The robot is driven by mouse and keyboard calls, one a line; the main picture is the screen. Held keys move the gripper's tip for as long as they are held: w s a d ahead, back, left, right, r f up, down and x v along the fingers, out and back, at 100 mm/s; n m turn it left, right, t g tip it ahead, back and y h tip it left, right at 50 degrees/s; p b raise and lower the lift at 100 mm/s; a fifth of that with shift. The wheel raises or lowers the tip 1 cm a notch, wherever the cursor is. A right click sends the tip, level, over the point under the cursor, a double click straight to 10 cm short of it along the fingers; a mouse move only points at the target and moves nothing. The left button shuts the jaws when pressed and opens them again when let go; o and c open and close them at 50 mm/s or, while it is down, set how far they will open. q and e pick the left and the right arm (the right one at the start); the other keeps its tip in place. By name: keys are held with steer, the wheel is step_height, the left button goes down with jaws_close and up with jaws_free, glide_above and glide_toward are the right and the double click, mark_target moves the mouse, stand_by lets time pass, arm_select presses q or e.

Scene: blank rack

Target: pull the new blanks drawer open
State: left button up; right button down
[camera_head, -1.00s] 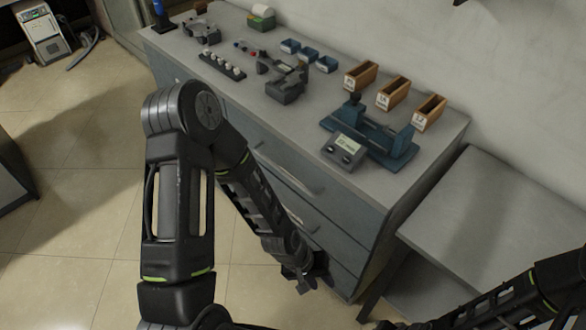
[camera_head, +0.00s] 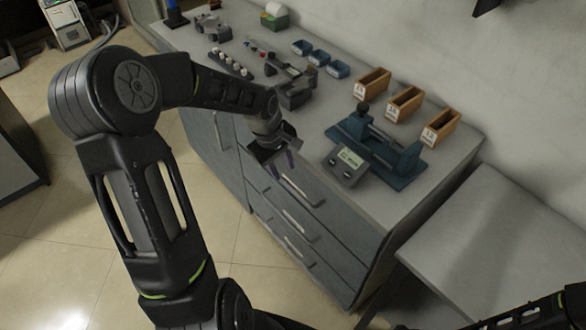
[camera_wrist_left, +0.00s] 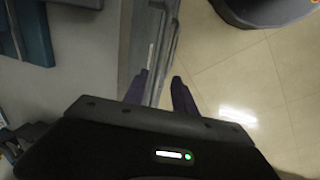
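The grey-blue drawer front (camera_head: 333,215) under the bench top has several stacked drawers, all looking shut. The bar handles show as a top handle (camera_head: 297,192), a middle handle (camera_head: 298,223) and a lower handle (camera_head: 298,253). I read no label naming the new blanks drawer. My left gripper (camera_head: 286,163) is at the bench's front edge, just above the top handle. In the left wrist view its two dark fingers (camera_wrist_left: 160,90) are apart, with the drawer front's edge and a pale bar (camera_wrist_left: 151,57) just beyond the left finger. Contact cannot be told. My right gripper is out of view.
The bench top (camera_head: 240,112) holds a blue fixture (camera_head: 385,150) with a display box (camera_head: 346,164), several wooden bins (camera_head: 405,103) and small blue bins (camera_head: 318,57). A lower side table (camera_head: 490,225) stands right. The floor (camera_head: 80,220) in front is clear.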

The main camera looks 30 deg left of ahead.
mark_target(286, 182)
arm_select(q)
steer(key=shift+w+a+r, duration=0.15)
steer(key=shift+a+r, duration=0.2)
steer(key=shift+a, duration=0.1)
steer(key=shift+p+x, duration=0.3)
steer(key=shift+x, duration=3.7)
jaws_close()
